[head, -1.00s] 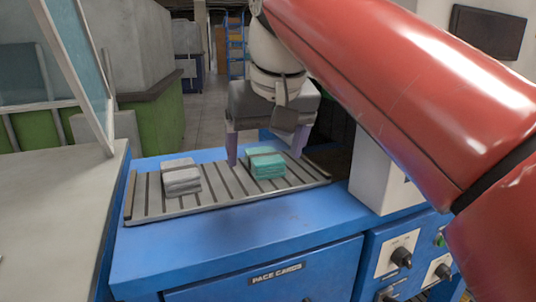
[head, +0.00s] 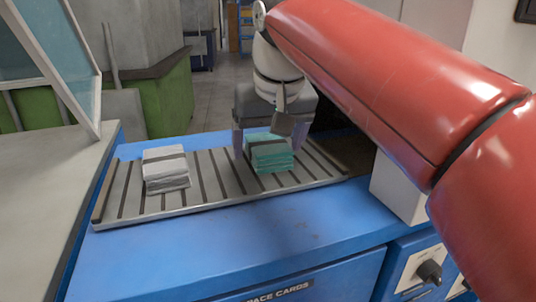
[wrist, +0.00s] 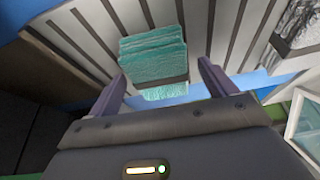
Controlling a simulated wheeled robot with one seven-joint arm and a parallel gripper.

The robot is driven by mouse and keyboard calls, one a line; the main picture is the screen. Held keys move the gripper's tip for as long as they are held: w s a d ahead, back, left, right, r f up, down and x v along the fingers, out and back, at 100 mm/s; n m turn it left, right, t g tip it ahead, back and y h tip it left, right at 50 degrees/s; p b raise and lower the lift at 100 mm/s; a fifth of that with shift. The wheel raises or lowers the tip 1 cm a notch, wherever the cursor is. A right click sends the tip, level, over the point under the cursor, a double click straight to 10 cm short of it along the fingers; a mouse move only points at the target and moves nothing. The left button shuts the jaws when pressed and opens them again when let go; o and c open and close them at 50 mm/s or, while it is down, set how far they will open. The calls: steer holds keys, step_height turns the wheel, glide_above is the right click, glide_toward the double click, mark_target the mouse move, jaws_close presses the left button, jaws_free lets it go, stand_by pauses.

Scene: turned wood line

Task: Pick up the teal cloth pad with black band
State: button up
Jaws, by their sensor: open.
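The teal cloth pad with black band (head: 268,153) lies on the slatted grey rack, right of its middle, in the head view. It also shows in the wrist view (wrist: 153,55), where its dark band crosses the near part of the stack. My gripper (head: 268,150) is open, with its fingers pointing down around the pad in the head view. In the wrist view the two purple-grey fingers (wrist: 160,85) stand left and right of the pad's near end, with gaps on both sides.
A grey-white cloth pad with dark band (head: 166,169) lies on the rack (head: 215,190) to the left, apart from the teal one. The rack sits on a blue cabinet (head: 230,245). A white box (head: 398,190) stands at the right, and a framed glass panel (head: 50,60) at the left.

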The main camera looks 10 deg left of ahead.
mark_target(269, 143)
steer(key=shift+w+f, duration=0.1)
steer(key=shift+f, duration=0.2)
steer(key=c, duration=1.1)
steer(key=shift+r, duration=0.1)
step_height(269, 143, up, 8)
steer(key=shift+w+a+f+p, duration=0.1)
steer(key=shift+p, duration=1.15)
steer(key=shift+r, duration=1)
steer(key=o, duration=0.4)
steer(key=shift+c, duration=1.4)
